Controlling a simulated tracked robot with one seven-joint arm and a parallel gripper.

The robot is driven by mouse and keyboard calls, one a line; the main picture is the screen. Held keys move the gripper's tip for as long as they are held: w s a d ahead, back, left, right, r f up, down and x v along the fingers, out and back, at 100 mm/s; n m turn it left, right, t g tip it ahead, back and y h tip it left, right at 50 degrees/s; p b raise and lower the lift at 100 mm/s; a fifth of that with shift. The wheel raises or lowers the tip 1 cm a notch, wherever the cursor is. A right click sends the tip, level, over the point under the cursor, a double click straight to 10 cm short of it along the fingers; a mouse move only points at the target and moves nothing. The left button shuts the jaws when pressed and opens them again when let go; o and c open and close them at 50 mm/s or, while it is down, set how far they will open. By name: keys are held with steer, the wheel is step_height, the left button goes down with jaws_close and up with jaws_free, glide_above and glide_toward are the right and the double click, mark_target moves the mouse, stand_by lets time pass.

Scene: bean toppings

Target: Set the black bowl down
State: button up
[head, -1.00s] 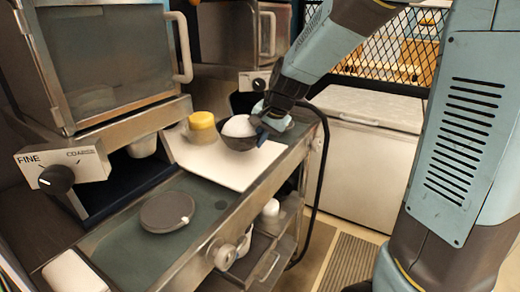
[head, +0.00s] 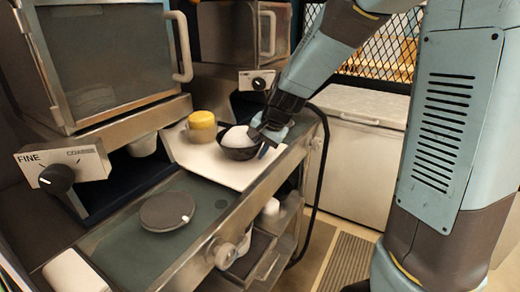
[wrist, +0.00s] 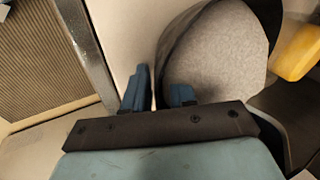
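The black bowl (head: 238,152) holds a rounded white mass. In the head view it is over the white board (head: 188,153), roughly upright; I cannot tell whether its base touches the board. My gripper (head: 268,135) is at the bowl's right side. In the wrist view my gripper (wrist: 162,92) has one blue finger outside the black bowl's wall (wrist: 172,52) and one inside, shut on the rim. The bowl's far base edge is hidden.
A yellow-topped container (head: 202,120) stands on the board just left of the bowl. A dark round disc (head: 167,211) lies on the green counter (head: 125,250) nearer me. Machines (head: 110,60) rise behind. The board's front left part is clear.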

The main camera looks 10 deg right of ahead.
steer(key=v, duration=1.2)
steer(key=s+d+r+n+h, duration=0.1)
steer(key=s+d+n, duration=0.1)
steer(key=s+d, duration=0.2)
steer(key=s+d+n+t+h, duration=0.1)
steer(key=s+d+n, duration=0.1)
steer(key=s, duration=0.7)
steer(key=s+d+r+n+h, duration=0.1)
steer(key=s+d+n, duration=0.1)
steer(key=s+d, duration=0.3)
steer(key=shift+s+d+r+t+h, duration=0.15)
steer(key=shift+s+d+t, duration=0.05)
steer(key=shift+s, duration=0.35)
steer(key=shift+s+d+r+t+h, duration=0.15)
steer(key=shift+s+d+t, duration=0.05)
steer(key=shift+s, duration=0.4)
